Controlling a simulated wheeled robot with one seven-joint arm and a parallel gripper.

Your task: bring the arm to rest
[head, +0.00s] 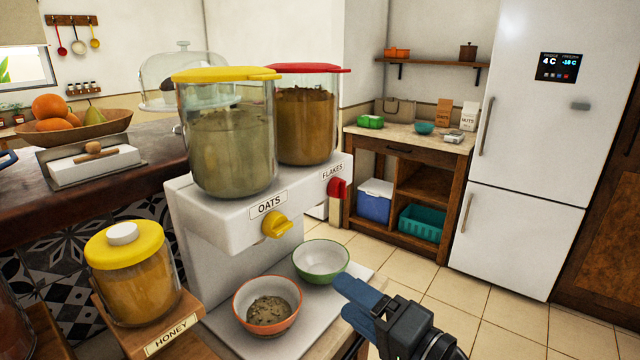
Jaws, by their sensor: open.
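My gripper (362,308) is at the lower middle right of the head view, at the right edge of the dispenser stand. It is open, with nothing seen between its blue fingers. The fingertips are close to the green-rimmed bowl (321,259), which looks empty. I cannot tell whether they touch it. Left of that bowl is an orange-rimmed bowl (267,300) with some oats in it. The rest of my arm runs out of the picture at the bottom.
The cereal dispenser (225,225) stands over the bowls, with a yellow oats knob (275,226) and a red flakes knob (338,188). A honey jar (133,275) stands at left. A wooden shelf unit (405,190) and white fridge (528,130) are behind. Tiled floor (490,310) is clear at right.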

